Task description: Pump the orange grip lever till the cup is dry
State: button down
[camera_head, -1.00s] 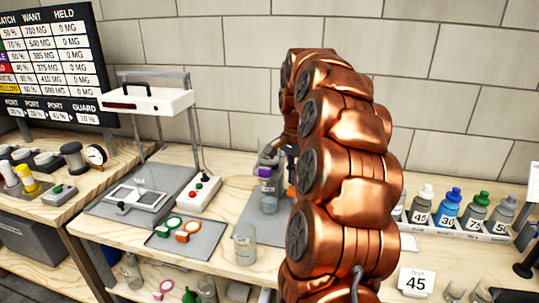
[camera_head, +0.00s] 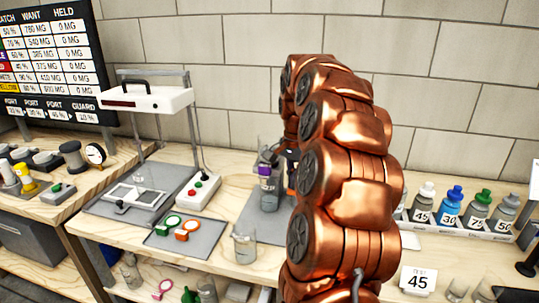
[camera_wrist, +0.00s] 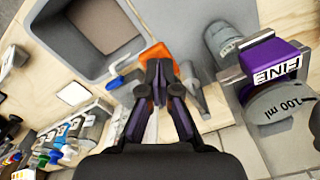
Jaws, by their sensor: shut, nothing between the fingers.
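The orange grip lever (camera_wrist: 156,58) shows in the wrist view, just beyond my fingertips and partly hidden by them. My gripper (camera_wrist: 158,70) is shut with nothing between the fingers. Its tips are at or very close to the lever; I cannot tell whether they touch. The cup (camera_wrist: 284,112), marked 100 ml, is to the right, with a purple band (camera_wrist: 270,62) labelled FINE. In the head view the purple band (camera_head: 265,171) sits on the filter stand, left of my arm. My arm hides most of the lever there. The liquid level in the cup is not clear.
A grey bin (camera_wrist: 62,52) is at the upper left of the wrist view. A rack of capped bottles (camera_head: 462,228) stands right of my arm. A beaker (camera_head: 244,246) stands at the bench front. A balance (camera_head: 140,196) and a button box (camera_head: 198,192) are left.

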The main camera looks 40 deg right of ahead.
aim_at(293, 194)
jog(key=shift+f+b, duration=1.2)
jog(key=shift+f, duration=1.15)
jog(key=shift+r+p, duration=1)
jog(key=shift+r, duration=2.5)
jog(key=shift+f, duration=0.2)
jog(key=shift+f+b, duration=1.95)
jog(key=shift+f, duration=1.45)
jog(key=shift+r+p, duration=1.2)
jog(key=shift+r, duration=2.35)
jog(key=shift+r, duration=0.1)
